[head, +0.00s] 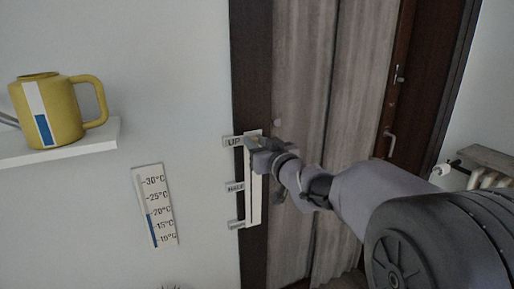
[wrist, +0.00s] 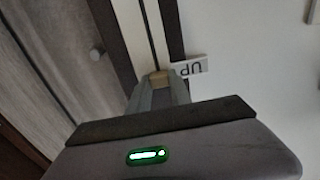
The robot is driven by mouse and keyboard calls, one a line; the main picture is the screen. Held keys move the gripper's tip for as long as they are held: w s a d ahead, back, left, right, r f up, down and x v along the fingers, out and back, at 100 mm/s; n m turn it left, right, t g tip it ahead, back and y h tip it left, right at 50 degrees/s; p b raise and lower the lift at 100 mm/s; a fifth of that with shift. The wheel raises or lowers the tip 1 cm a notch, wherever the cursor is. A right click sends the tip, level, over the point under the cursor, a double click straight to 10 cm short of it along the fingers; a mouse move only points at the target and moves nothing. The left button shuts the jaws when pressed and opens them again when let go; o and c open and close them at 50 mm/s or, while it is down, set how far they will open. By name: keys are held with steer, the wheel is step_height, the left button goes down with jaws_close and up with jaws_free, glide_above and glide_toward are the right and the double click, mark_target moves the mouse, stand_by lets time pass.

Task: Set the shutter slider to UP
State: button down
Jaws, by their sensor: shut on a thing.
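The shutter slider is a tall white plate (head: 254,205) with a dark vertical slot, fixed on a dark wooden post. An UP label (head: 234,141) sits at its top left, with a middle label (head: 236,187) and a bottom label (head: 237,225) below. My gripper (head: 254,144) is at the top of the plate, level with the UP label. In the wrist view my gripper (wrist: 158,88) is shut on the tan slider knob (wrist: 159,77), beside the UP label (wrist: 190,68), which appears upside down. The fingers hide part of the knob.
A yellow mug (head: 55,110) stands on a white shelf (head: 85,143) at the left. A thermometer plate (head: 155,205) hangs on the wall between shelf and slider. Grey wooden doors (head: 345,100) are behind my arm.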

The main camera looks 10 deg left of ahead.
steer(key=shift+r, duration=0.3)
steer(key=c, duration=1.2)
jaws_free()
steer(key=shift+o, duration=0.2)
steer(key=shift+f, duration=0.1)
steer(key=v, duration=1.7)
steer(key=shift+s+p, duration=0.2)
steer(key=shift+p, duration=0.2)
steer(key=shift+d, duration=0.15)
